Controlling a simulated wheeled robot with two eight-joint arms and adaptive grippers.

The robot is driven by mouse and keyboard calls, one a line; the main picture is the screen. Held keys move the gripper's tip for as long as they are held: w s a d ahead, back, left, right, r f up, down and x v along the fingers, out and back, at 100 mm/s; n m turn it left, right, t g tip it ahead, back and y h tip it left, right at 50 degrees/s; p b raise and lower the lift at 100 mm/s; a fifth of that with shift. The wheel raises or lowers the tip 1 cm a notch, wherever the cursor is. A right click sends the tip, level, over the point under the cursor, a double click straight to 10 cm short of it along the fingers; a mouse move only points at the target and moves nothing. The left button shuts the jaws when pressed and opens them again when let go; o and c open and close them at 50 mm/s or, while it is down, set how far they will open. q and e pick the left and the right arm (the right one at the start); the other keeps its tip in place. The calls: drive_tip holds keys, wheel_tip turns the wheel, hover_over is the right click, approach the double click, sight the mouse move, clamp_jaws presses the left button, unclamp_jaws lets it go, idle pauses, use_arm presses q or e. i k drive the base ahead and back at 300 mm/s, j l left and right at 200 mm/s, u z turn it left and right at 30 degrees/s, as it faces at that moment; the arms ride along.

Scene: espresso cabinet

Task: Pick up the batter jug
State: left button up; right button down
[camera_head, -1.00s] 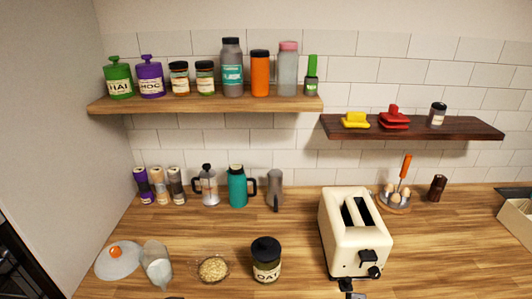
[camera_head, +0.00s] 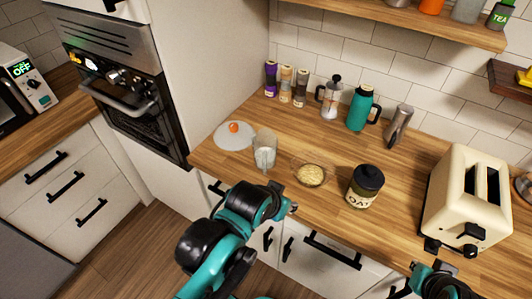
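The batter jug appears to be the clear jug (camera_head: 265,150) with pale contents. It stands upright on the wooden counter near its front edge, beside a round lid with an orange knob (camera_head: 234,134). My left gripper (camera_head: 291,207) is in front of the counter edge, below and to the right of the jug, and apart from it. Its fingers are small in view, and I cannot tell if they are open. My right gripper (camera_head: 415,267) is at the lower right, below the toaster and far from the jug. Its finger state is unclear.
A bowl of oats (camera_head: 311,174) and a dark-lidded oat jar (camera_head: 365,186) stand right of the jug. A cream toaster (camera_head: 462,200) is farther right. A French press (camera_head: 330,98), teal flask (camera_head: 360,108) and metal pitcher (camera_head: 398,126) stand behind. Bare counter lies behind the jug.

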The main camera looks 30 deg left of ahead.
sight(265, 144)
drive_tip(key=j, duration=0.5)
drive_tip(key=i+j, duration=0.15)
drive_tip(key=j, duration=0.85)
drive_tip(key=i, duration=0.05)
